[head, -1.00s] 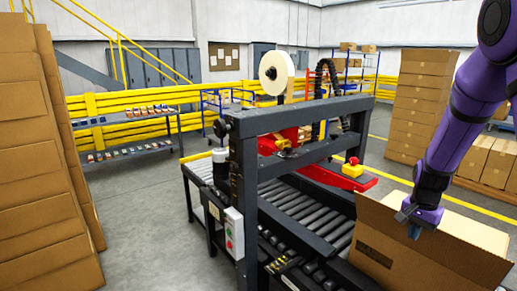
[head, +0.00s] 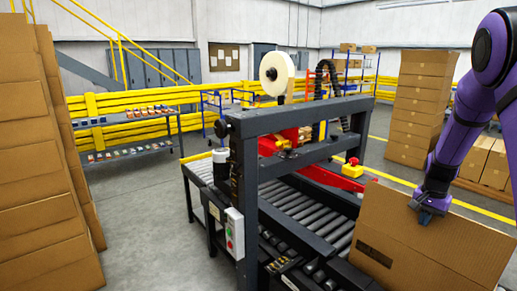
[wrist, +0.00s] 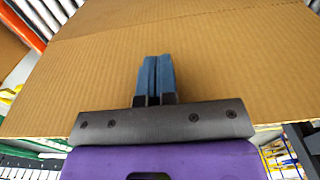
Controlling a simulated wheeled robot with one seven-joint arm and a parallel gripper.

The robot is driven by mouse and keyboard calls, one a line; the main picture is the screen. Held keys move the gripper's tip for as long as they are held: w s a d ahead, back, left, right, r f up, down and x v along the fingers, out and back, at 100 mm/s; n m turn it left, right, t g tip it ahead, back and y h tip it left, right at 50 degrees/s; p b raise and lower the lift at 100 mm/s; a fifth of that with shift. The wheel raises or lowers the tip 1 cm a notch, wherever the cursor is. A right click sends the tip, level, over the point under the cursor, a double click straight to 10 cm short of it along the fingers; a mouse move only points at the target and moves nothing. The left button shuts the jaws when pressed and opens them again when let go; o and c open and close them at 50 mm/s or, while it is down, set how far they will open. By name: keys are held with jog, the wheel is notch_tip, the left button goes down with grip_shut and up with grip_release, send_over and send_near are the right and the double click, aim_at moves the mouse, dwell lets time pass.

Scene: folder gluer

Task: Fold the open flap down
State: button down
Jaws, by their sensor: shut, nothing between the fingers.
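A brown cardboard box (head: 372,258) sits on the roller conveyor at the lower right of the head view. Its near flap (head: 465,238) stands up as a broad panel and hides the top of the box behind it. My gripper (head: 422,219) is in front of this flap, near its upper edge. In the wrist view the flap's corrugated face (wrist: 230,75) fills most of the picture. The blue fingers (wrist: 154,75) are shut together with nothing between them, against or very close to the face; exact contact cannot be told.
A dark machine frame (head: 300,118) with a tape roll (head: 277,73) stands over the rollers (head: 300,205), left of the box.

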jog(key=shift+s+d+f, duration=0.15)
jog(key=shift+s+f, duration=0.05)
jog(key=shift+f, duration=0.35)
jog(key=shift+w+d+f, duration=0.25)
jog(key=shift+w+d, duration=0.6)
jog(key=shift+d, duration=0.05)
jog(key=shift+w+d+f, duration=0.2)
jog(key=shift+w+d, duration=0.6)
jog(key=shift+d, duration=0.1)
jog(key=shift+d, duration=0.1)
